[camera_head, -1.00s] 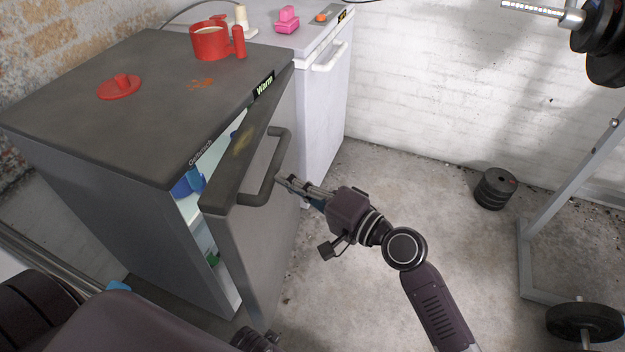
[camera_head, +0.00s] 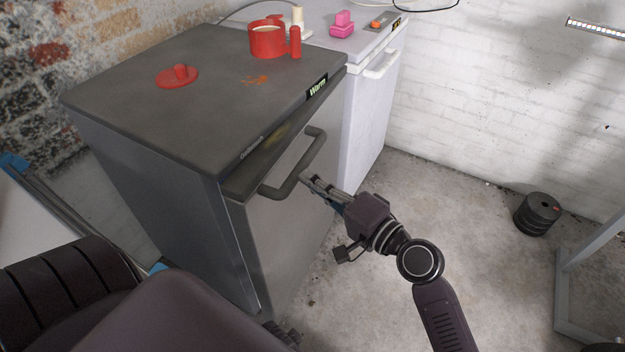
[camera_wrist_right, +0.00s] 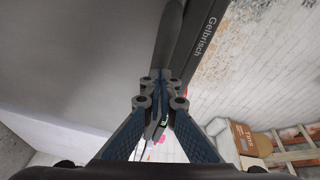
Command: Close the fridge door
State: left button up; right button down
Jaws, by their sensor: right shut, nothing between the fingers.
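The grey fridge (camera_head: 150,200) stands at the left in the head view. Its door (camera_head: 285,235) looks nearly or fully closed; no interior shows, and I cannot tell whether a thin gap remains. The dark bar handle (camera_head: 290,185) is on the door's upper front. My right gripper (camera_head: 305,180) is shut and empty, its tips at the door front beside the handle; contact is unclear. In the right wrist view the shut fingers (camera_wrist_right: 160,95) point at the dark handle area, close to the "Gelbrisch" label (camera_wrist_right: 209,36). My left gripper is not visible.
A white appliance (camera_head: 370,115) stands beside the fridge. Black weight plates (camera_head: 537,213) lie on the floor at right, near a grey rack leg (camera_head: 590,245). The concrete floor between is clear.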

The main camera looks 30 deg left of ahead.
jog(key=v, duration=1.2)
